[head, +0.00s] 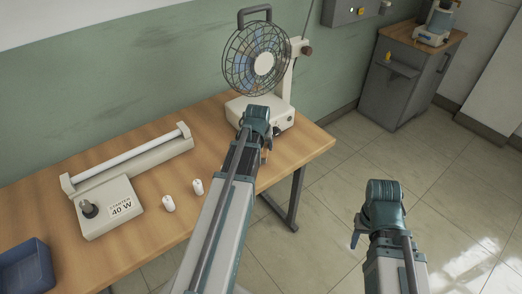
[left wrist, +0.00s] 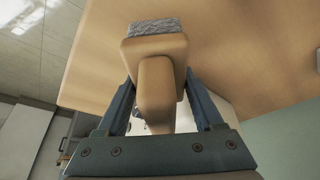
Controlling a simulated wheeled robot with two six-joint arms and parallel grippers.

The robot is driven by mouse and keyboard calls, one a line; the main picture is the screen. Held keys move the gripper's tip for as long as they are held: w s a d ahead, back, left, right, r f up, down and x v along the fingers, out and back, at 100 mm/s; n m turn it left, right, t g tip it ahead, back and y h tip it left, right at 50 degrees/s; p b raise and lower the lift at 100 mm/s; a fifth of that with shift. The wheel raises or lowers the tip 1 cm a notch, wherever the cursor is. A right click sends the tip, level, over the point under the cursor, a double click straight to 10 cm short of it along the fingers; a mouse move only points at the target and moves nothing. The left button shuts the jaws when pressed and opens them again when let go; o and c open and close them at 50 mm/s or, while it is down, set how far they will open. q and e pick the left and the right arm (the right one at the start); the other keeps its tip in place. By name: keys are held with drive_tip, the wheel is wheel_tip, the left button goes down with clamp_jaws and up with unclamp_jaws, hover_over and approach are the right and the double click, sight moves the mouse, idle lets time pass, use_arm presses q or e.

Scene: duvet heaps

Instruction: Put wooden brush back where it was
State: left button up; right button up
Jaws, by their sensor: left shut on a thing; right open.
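The wooden brush (left wrist: 155,90) is in the left wrist view, a tan block and handle with grey bristles (left wrist: 153,27) at its far end. My left gripper (left wrist: 158,100) is shut on it, one dark finger on each side. In the head view my left gripper (head: 258,140) is over the right part of the wooden table (head: 150,250), in front of the fan's base; its own arm hides nearly all of the brush. I cannot tell whether the bristles touch the table. My right gripper (head: 372,225) is open, over the floor right of the table.
A caged fan (head: 262,60) on a white base stands at the table's back right. A tube lamp fixture (head: 130,165) with a 40 W starter box lies left, two small white pieces (head: 168,203) in front of it. A blue bin (head: 25,268) is front left. A grey cabinet (head: 400,80) stands apart.

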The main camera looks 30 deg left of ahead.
use_arm(q)
drive_tip(key=b+x, duration=0.3)
drive_tip(key=x, duration=0.1)
drive_tip(key=shift+s+b, duration=0.3)
drive_tip(key=shift+b, duration=0.05)
drive_tip(key=o, duration=1.2)
drive_tip(key=p+v, duration=1.1)
drive_tip(key=v, duration=0.1)
drive_tip(key=shift+r, duration=0.1)
